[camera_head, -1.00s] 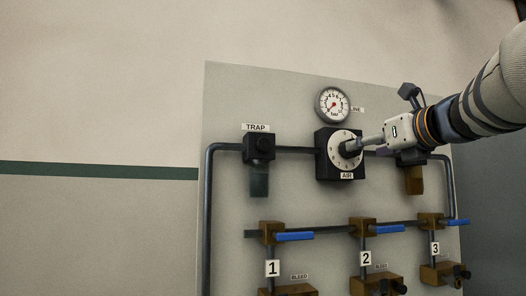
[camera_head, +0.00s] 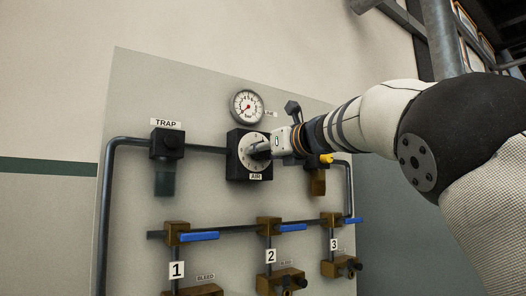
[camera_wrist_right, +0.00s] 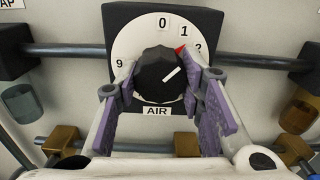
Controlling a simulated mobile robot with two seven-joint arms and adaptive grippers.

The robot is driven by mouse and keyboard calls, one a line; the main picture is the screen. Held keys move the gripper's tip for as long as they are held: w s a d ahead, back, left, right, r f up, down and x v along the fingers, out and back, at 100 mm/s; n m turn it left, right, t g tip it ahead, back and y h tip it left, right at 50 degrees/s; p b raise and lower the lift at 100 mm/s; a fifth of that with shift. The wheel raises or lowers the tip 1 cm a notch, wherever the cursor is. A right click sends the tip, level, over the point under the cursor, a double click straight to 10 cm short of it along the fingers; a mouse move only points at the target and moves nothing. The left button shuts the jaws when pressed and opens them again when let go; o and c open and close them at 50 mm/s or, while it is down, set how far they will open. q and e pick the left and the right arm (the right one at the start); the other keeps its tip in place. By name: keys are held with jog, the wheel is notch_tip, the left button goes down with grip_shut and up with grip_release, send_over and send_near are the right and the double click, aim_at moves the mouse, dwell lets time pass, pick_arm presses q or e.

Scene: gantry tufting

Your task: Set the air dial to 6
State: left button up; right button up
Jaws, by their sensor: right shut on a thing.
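The air dial (camera_head: 246,153) is a black square block with a white numbered face, labelled AIR, on the grey panel. In the right wrist view, its white face (camera_wrist_right: 124,48) shows 0, 1, 2 and 9; the other numbers are hidden. A red pointer (camera_wrist_right: 181,49) sits close to 1, toward 2. The black knob (camera_wrist_right: 153,72) in the middle carries a white line slanting to the upper right. My right gripper (camera_head: 262,147) reaches in from the right and is shut on the knob, with purple finger pads either side (camera_wrist_right: 160,90). My left gripper is out of view.
A round gauge (camera_head: 246,105) with a red needle is above the dial. A TRAP unit (camera_head: 166,143) hangs to its left and a brass-coloured unit (camera_head: 318,182) to its right. Below are blue-handled valves (camera_head: 199,236) numbered 1 to 3. Dark pipes (camera_head: 104,210) frame them.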

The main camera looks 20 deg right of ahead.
jog(key=shift+m, duration=0.3)
jog(key=m, duration=1)
jog(key=shift+a+f, duration=0.1)
jog(key=m, duration=0.3)
jog(key=shift+m, duration=0.3)
jog(key=m, duration=0.9)
jog(key=shift+m, duration=1.9)
jog(key=shift+r+m, duration=0.2)
jog(key=shift+m, duration=0.1)
